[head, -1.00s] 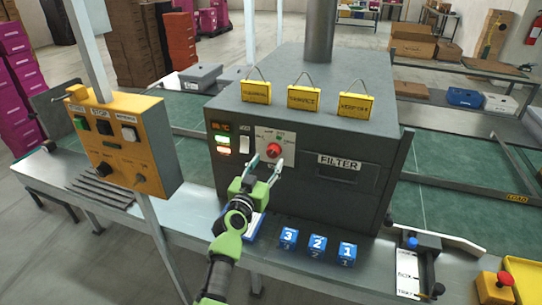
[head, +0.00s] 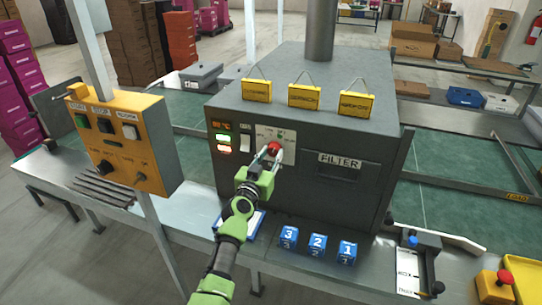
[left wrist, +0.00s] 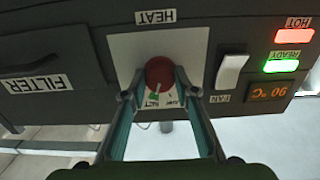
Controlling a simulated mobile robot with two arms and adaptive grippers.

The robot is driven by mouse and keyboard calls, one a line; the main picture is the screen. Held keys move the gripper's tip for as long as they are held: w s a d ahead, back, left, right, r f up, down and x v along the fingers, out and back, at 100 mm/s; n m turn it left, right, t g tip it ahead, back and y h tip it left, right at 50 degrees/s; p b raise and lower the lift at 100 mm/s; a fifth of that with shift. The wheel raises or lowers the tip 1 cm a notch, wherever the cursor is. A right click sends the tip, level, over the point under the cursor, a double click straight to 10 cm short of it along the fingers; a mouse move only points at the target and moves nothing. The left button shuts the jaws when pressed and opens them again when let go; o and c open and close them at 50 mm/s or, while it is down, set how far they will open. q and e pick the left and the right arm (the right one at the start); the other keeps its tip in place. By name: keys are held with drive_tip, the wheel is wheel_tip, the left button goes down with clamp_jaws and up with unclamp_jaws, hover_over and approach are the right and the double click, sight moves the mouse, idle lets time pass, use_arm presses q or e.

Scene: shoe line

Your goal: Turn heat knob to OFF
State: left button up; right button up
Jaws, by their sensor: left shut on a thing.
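The red heat knob (head: 273,147) sits on a pale plate on the front of the dark grey oven. In the left wrist view the red knob (left wrist: 159,72) appears upside down under the HEAT label (left wrist: 155,17). My left gripper (head: 267,156) is at the knob, with one finger on each side, shut on it. In that wrist view its fingers (left wrist: 158,90) flank the knob. The small print around the knob is partly hidden and too blurred to read, so the setting is unclear. My right gripper is not in view.
Beside the knob are the white FAN switch (left wrist: 231,71), a lit red HOT lamp (left wrist: 295,36), a lit green READY lamp (left wrist: 282,66) and an orange display (left wrist: 269,92) reading 90 °C. An orange control box (head: 130,150) stands left. Blue numbered blocks (head: 317,246) sit below the oven.

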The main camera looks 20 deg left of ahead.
use_arm(q)
drive_tip(key=shift+n, duration=0.3)
drive_tip(key=n, duration=1.1)
drive_tip(key=shift+d+r, duration=0.1)
drive_tip(key=shift+n, duration=2.1)
drive_tip(key=o, duration=1.1)
